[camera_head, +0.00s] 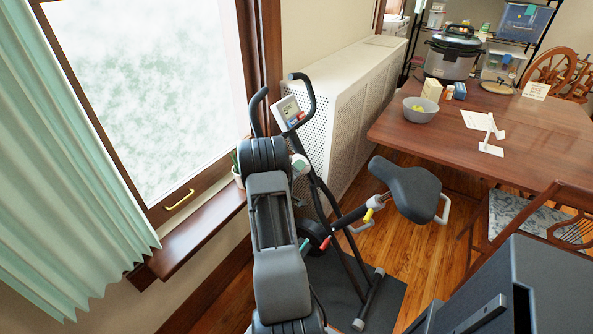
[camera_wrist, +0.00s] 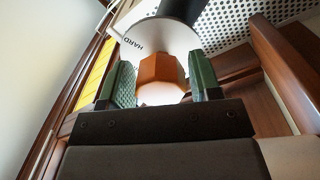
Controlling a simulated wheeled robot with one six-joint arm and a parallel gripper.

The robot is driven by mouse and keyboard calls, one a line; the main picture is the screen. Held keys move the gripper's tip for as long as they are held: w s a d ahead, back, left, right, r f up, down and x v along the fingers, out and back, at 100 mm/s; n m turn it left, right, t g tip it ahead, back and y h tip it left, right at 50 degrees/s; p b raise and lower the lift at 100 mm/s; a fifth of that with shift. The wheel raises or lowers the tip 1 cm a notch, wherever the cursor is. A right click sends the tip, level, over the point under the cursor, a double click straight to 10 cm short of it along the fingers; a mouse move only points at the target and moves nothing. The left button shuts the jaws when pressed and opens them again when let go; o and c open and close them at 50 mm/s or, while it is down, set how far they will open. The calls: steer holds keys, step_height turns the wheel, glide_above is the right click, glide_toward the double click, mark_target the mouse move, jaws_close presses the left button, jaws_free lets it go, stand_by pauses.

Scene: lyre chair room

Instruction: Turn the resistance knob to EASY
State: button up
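The resistance knob is an orange, many-sided knob (camera_wrist: 161,72) on a white dial plate (camera_wrist: 178,35) in the wrist view. The word HARD reads on the left part of the plate; EASY is not visible. My gripper (camera_wrist: 163,85) has one green finger on the left of the knob and one on the right. The fingers are very close to its sides; I cannot tell whether they press on it. In the head view, my arm reaches up to the exercise bike's frame (camera_head: 322,190) below its console (camera_head: 288,112), and mostly hides the knob and fingers.
A white perforated radiator cover (camera_head: 345,95) stands behind the bike. A window sill (camera_head: 190,240) and green curtain (camera_head: 60,150) are on the left. The bike's saddle (camera_head: 405,187) and a wooden table (camera_head: 540,135) are on the right. Wooden floor shows between them.

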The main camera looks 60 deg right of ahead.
steer(key=shift+o, duration=1.2)
steer(key=shift+a, duration=0.1)
steer(key=a, duration=1.3)
steer(key=shift+w+a+f, duration=0.15)
steer(key=shift+a, duration=0.2)
